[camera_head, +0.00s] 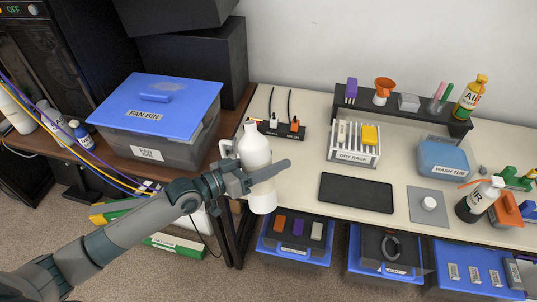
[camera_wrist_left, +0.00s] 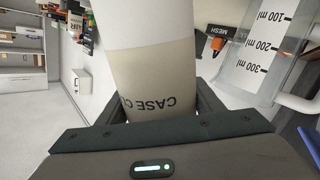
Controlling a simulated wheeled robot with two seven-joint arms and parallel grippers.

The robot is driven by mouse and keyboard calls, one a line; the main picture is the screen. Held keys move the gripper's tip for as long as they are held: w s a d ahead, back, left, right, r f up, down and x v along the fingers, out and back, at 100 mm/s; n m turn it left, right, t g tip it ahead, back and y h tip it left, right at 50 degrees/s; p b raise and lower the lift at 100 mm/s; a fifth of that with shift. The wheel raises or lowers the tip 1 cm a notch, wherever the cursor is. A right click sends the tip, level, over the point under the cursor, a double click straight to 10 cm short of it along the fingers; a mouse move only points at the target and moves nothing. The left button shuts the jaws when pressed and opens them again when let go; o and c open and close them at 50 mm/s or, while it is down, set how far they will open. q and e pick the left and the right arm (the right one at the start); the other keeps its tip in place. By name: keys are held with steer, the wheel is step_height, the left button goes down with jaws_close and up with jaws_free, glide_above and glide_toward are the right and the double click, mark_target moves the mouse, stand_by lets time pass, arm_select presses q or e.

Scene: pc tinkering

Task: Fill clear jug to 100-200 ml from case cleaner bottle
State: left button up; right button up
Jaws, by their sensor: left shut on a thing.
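My left gripper (camera_head: 268,172) is shut on the white case cleaner bottle (camera_head: 255,147), fingers around its body. The bottle is close to upright, its neck up, at the table's left front edge. In the left wrist view the bottle (camera_wrist_left: 150,60), with part of a "CASE C" label, stands between the fingers of the gripper (camera_wrist_left: 160,110). The clear jug (camera_wrist_left: 262,65), with marks from 100 to 300 ml and a white handle, is beside the bottle there. In the head view the bottle mostly hides the jug; a pale handle (camera_head: 224,147) shows. I cannot tell the jug's liquid level. My right gripper is not in view.
The pale table (camera_head: 300,210) holds a black power strip (camera_head: 285,128), a dry rack (camera_head: 354,155), a dark mat (camera_head: 356,193) and a blue wash tub (camera_head: 443,158). A fan bin (camera_head: 140,134) stands on the brown desk at left. Blue-rimmed bins sit below the front edge.

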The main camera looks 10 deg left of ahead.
arm_select(q)
steer(key=shift+s+d+f+n+p, duration=0.35)
steer(key=shift+s+n+p, duration=0.2)
steer(key=shift+n, duration=0.35)
steer(key=f+n, duration=0.1)
steer(key=s+f+n+g, duration=0.1)
steer(key=f+n+g+p, duration=0.1)
steer(key=shift+s+d+n, duration=0.2)
steer(key=shift+d+n, duration=0.15)
steer(key=shift+n, duration=0.05)
steer(key=shift+r, duration=0.3)
steer(key=shift+r+n+g+p, duration=0.4)
steer(key=shift+r+n+p, duration=0.45)
steer(key=shift+n+p, duration=0.3)
steer(key=shift+w+r+n+p, duration=0.1)
steer(key=shift+r+n+p, duration=0.35)
steer(key=shift+r+p, duration=0.35)
steer(key=shift+f+g+h+b, duration=0.3)
steer(key=shift+f+b, duration=0.05)
steer(key=shift+r+n, duration=0.25)
steer(key=shift+n, duration=0.05)
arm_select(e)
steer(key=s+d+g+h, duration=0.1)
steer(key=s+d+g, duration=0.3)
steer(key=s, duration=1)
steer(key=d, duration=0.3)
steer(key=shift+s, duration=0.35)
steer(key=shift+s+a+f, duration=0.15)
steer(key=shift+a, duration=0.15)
